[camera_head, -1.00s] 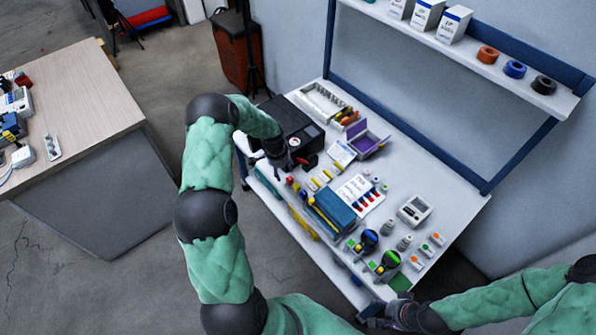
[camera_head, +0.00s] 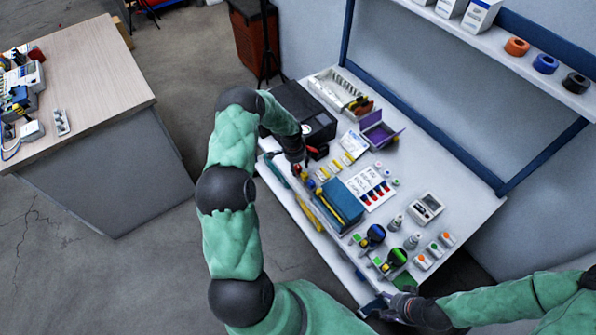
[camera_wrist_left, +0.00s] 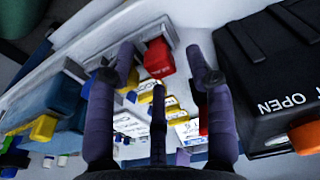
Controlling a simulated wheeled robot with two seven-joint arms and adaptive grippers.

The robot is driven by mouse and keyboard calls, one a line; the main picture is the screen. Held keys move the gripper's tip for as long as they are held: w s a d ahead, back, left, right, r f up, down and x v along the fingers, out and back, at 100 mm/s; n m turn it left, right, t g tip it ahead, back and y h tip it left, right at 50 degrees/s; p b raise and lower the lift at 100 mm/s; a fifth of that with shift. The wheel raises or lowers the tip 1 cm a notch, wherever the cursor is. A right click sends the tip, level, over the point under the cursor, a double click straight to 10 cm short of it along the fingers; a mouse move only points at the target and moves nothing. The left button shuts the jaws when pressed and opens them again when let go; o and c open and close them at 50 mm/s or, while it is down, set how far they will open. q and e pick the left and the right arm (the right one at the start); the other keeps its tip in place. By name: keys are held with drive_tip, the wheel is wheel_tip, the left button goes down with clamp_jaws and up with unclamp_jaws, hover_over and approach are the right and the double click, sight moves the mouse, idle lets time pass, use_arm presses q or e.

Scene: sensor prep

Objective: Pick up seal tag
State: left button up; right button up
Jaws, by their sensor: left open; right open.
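Several small yellow tags lie on the bench in the head view (camera_head: 334,167) and show below a red block in the left wrist view (camera_wrist_left: 150,95). I cannot tell for certain which piece is the seal tag. My left gripper (camera_head: 301,168) is over the bench's left front edge, beside the black box. In the left wrist view its fingers (camera_wrist_left: 162,65) are spread and empty, with the red block (camera_wrist_left: 158,58) beyond and between the tips. My right gripper (camera_head: 385,306) is low at the bench's near right corner; its fingers are small and dark there.
The black box marked OPEN (camera_wrist_left: 275,70) stands close to the right of my left fingers. A teal box (camera_head: 342,201), a purple open case (camera_head: 378,132), a card with coloured pieces (camera_head: 369,188) and a grey meter (camera_head: 426,208) crowd the bench (camera_head: 462,200).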

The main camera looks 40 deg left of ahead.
use_arm(q)
drive_tip(key=shift+w+f, duration=0.2)
drive_tip(key=shift+f, duration=1)
drive_tip(key=c, duration=0.7)
drive_tip(key=shift+r, duration=0.1)
